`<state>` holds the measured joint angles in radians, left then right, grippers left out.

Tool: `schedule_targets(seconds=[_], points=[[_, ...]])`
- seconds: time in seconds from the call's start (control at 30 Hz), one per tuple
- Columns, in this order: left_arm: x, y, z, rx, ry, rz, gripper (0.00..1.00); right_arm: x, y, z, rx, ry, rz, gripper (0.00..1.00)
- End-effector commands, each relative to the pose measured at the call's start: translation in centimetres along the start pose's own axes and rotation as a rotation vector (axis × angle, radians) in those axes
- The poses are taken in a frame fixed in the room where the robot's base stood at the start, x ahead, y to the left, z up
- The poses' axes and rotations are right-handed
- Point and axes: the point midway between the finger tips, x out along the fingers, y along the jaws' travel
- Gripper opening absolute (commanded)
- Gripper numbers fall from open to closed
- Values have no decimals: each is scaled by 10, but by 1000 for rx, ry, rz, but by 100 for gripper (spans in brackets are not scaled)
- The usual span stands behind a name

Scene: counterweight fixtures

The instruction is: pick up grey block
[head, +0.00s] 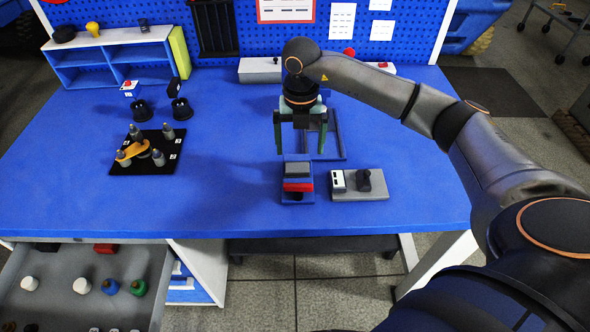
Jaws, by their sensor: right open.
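A dark grey block (298,169) lies on top of a red block (298,185) in a small blue holder (298,201) near the front middle of the table. My right gripper (299,149) points down with its two green-edged fingers spread apart. It appears in the picture just above and behind the grey block, with nothing between the fingers. The height of the fingertips over the block is hard to tell. My left gripper is out of the picture.
A grey fixture with a black knob (365,182) sits right of the blocks. A blue frame (335,140) lies behind the gripper. A black board with pegs (121,166) is at left. An open drawer (158,280) juts out front left. The blue table (225,190) is clear between.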

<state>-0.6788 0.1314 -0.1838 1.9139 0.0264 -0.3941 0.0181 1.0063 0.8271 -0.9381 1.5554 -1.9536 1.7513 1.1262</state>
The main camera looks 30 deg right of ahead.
Motion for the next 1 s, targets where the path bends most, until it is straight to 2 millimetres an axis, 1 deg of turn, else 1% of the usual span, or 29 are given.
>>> schedule_targets(seconds=[0.03, 0.1, 0.33, 0.6, 0.7, 0.9, 0.93, 1.0], points=[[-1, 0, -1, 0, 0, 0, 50, 9, 0, -1, -1, 4, -1, 100], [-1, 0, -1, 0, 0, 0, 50, 18, 0, 0, 0, 3, 1, 100], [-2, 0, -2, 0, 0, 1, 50, 36, 2, -1, -2, 4, 2, 100], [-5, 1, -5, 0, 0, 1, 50, 74, 6, -1, -2, 3, 2, 100], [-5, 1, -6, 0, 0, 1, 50, 80, 6, -1, -3, 2, 4, 100], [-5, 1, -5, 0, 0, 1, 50, 80, 6, 0, -3, 1, 4, 100], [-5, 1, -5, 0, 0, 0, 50, 80, 6, 0, -3, 1, 4, 99], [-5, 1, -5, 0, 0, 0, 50, 80, 6, 0, -3, 1, 4, 91]])
